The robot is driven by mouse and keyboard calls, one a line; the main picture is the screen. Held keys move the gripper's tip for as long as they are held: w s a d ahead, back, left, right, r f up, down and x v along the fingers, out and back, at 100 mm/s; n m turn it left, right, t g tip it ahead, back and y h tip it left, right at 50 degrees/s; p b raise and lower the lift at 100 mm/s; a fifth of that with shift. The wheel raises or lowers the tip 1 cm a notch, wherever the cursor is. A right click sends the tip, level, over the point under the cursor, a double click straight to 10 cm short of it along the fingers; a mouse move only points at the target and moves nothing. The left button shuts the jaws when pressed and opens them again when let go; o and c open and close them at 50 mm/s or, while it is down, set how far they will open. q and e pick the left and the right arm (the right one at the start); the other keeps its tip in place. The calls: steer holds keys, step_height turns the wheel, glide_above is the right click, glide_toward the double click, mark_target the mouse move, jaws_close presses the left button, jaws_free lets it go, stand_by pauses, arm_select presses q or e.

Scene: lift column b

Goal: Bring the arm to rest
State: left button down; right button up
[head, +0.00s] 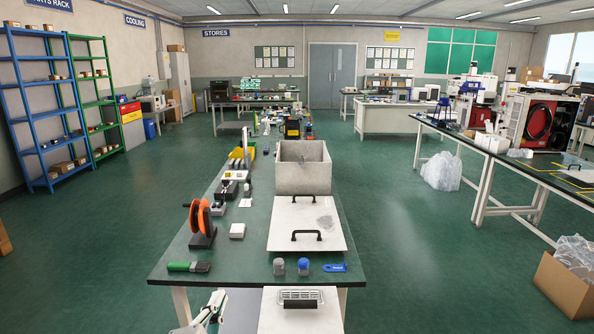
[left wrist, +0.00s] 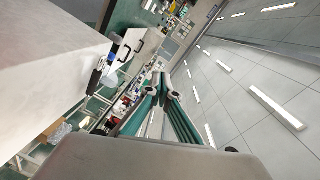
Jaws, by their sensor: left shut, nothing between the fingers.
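My left gripper (head: 217,299) shows at the bottom edge of the head view, left of centre, in front of the near edge of the green-topped bench (head: 225,262). It is apart from the things on the bench. In the left wrist view its fingers (left wrist: 165,84) meet at the tips, shut and empty, with the ceiling and the room behind them. The wrist picture is strongly tilted. Most of my left arm is out of the head view. My right gripper is in neither view.
A white panel with black handles (head: 285,226), a grey open box (head: 303,178), an orange reel (head: 200,217), a green-handled brush (head: 188,266) and small jars (head: 304,267) stand on the bench. A white surface (head: 272,317) is right of my gripper. Floor (head: 95,260) left is clear.

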arm_select(q)
steer(key=s+a+f+n+g+y, duration=0.6)
steer(key=s+a+f+g, duration=0.4)
steer(key=s+a+f, duration=1.1)
steer(key=w+d+f+n+t+h, duration=0.2)
steer(key=d+f+h, duration=0.6)
steer(key=d+f, duration=0.5)
steer(key=d+n+t, duration=0.1)
steer(key=d+t, duration=0.1)
steer(key=d, duration=0.1)
steer(key=shift+w+d+f+n+h, duration=0.15)
steer(key=shift+d+f+n+h, duration=0.05)
steer(key=shift+f+n+h, duration=0.1)
